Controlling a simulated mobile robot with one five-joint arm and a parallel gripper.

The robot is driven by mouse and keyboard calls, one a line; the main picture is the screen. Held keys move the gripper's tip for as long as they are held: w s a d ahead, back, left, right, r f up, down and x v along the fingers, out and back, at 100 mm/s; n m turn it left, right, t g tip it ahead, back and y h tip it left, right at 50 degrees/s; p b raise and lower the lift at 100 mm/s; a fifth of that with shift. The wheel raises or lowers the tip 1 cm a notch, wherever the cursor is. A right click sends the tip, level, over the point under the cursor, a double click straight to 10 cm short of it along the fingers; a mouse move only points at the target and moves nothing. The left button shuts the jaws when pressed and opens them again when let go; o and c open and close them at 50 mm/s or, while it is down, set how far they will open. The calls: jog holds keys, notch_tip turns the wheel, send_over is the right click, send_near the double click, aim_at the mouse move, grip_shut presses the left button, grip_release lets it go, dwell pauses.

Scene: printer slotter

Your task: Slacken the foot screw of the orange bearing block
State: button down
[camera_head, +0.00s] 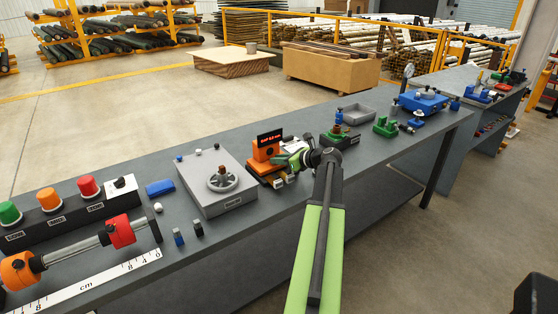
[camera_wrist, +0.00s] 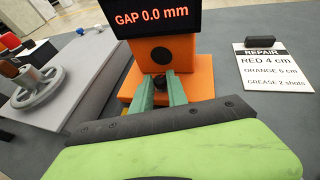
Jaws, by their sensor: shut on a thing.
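An orange block (camera_wrist: 168,54) with a stepped orange foot (camera_wrist: 198,83) stands under a black display reading "GAP 0.0 mm". In the head view the orange block (camera_head: 266,151) is just right of the bench's middle. My gripper (camera_wrist: 162,90) has its two green fingers on either side of a dark round screw head (camera_wrist: 160,82) at the front of the foot, shut on it. The fingers hide the screw's sides. In the head view my gripper (camera_head: 292,160) reaches the block from the right, and the screw is hidden.
A grey box with a handwheel (camera_head: 222,181) stands left of the block. A white REPAIR card (camera_wrist: 270,68) lies to its right. A rod with orange (camera_head: 17,270) and red pieces lies at the near left. Green fixtures (camera_head: 342,137) and a grey tray (camera_head: 355,113) stand farther right.

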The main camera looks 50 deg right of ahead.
jog(key=shift+d+n+y, duration=0.15)
jog(key=shift+n+y, duration=0.15)
jog(key=shift+d+n+y, duration=0.2)
jog(key=shift+n+y, duration=0.3)
jog(key=shift+y, duration=0.1)
jog(key=n+y, duration=0.1)
jog(key=y, duration=0.1)
jog(key=d+n+g+y, duration=0.1)
jog(key=n+y, duration=0.1)
jog(key=shift+w, duration=0.2)
jog(key=n+g+y, duration=0.2)
jog(key=n+y, duration=0.1)
jog(key=shift+w+d+n, duration=0.1)
jog(key=shift+w+n, duration=0.1)
jog(key=shift+n, duration=0.1)
jog(key=shift+w+n+g+y, duration=0.1)
jog(key=shift+n+g+y, duration=0.9)
jog(key=shift+n, duration=0.1)
jog(key=c, duration=1.3)
grip_release()
jog(key=shift+c, duration=0.3)
